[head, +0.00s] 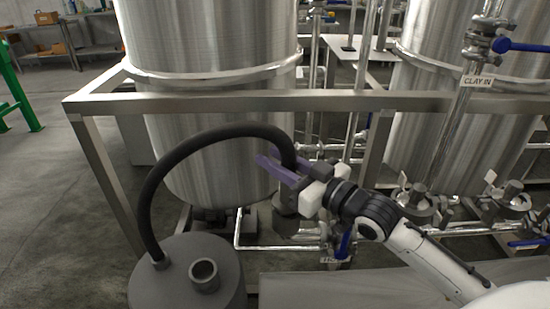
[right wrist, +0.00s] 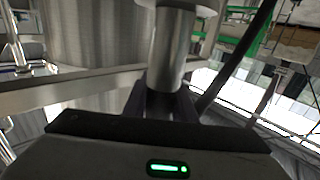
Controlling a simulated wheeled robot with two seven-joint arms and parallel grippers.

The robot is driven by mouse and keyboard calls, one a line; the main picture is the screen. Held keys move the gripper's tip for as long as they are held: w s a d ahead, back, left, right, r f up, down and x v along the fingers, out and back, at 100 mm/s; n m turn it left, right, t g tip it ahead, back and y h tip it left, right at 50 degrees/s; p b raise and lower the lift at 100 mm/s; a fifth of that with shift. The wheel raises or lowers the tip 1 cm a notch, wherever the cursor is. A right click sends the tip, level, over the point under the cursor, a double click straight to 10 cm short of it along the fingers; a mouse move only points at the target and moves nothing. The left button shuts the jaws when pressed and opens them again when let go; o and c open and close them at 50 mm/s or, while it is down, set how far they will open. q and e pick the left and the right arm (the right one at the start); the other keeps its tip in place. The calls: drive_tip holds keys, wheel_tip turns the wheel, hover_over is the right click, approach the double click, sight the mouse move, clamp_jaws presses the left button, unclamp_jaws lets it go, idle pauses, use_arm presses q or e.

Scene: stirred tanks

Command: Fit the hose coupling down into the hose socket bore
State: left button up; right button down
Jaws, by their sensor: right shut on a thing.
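The hose coupling is a grey metal cylinder at the end of a black hose (head: 205,137). In the right wrist view the coupling (right wrist: 175,50) stands between my dark fingers. My right gripper (head: 282,172), with purple fingers, is shut on it in the head view, and the fingers partly hide it. The hose socket (head: 204,276) is a short grey ring with a dark open bore on top of a grey drum (head: 225,295). The coupling is held above and to the right of the socket, apart from it. My left gripper is not in view.
The hose arches up from the drum's top left of the socket. A steel frame rail (head: 220,102) and a large steel tank (head: 205,50) stand behind. Pipes and valves (head: 418,203) fill the right.

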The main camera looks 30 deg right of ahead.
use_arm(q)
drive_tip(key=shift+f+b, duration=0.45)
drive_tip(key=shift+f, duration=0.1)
use_arm(e)
drive_tip(key=shift+f, duration=0.85)
drive_tip(key=c, duration=1.4)
unclamp_jaws()
drive_tip(key=shift+s+d+f, duration=0.1)
drive_tip(key=shift+s+f, duration=0.1)
drive_tip(key=shift+s, duration=0.2)
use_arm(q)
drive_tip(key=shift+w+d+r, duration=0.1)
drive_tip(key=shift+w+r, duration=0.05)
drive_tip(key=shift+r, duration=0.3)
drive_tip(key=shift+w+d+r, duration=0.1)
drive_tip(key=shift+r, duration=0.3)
use_arm(e)
drive_tip(key=v, duration=0.9)
drive_tip(key=shift+s+r, duration=0.15)
drive_tip(key=shift+s, duration=0.15)
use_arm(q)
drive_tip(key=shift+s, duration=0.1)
